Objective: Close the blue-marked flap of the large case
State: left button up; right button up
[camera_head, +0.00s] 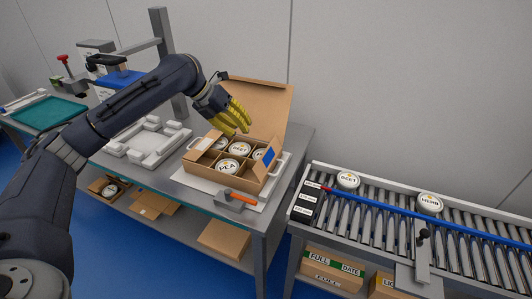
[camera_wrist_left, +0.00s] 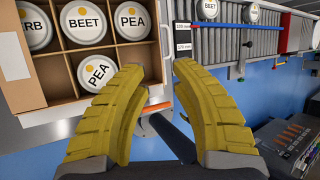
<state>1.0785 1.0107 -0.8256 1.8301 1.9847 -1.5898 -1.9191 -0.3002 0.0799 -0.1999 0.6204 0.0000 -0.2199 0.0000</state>
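The large case (camera_head: 222,183) is an open brown cardboard box with dividers and several round white tubs, on the left-hand table. Its big lid (camera_head: 262,100) stands up at the back. The blue-marked flap (camera_head: 266,156) stands raised on the case's right side, with a blue patch on it. Another flap (camera_head: 204,141) stands up on the left side. My left gripper (camera_head: 238,116) has yellow fingers and hangs above the back of the case. In the left wrist view the fingers (camera_wrist_left: 155,95) are apart with nothing between them, and the case (camera_wrist_left: 134,58) is at upper left. My right gripper is out of view.
An orange-handled tool (camera_head: 240,198) lies in front of the case. A white fixture (camera_head: 148,143) stands to its left. A roller conveyor (camera_head: 390,222) with tubs is at right. Boxes (camera_head: 224,238) lie on the shelf below. The space above the conveyor is clear.

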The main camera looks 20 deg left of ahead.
aim_at(266, 151)
pick_arm(q)
jog(key=x, duration=1.5)
jog(key=shift+w, duration=0.1)
jog(key=shift+c, duration=0.6)
grip_shut()
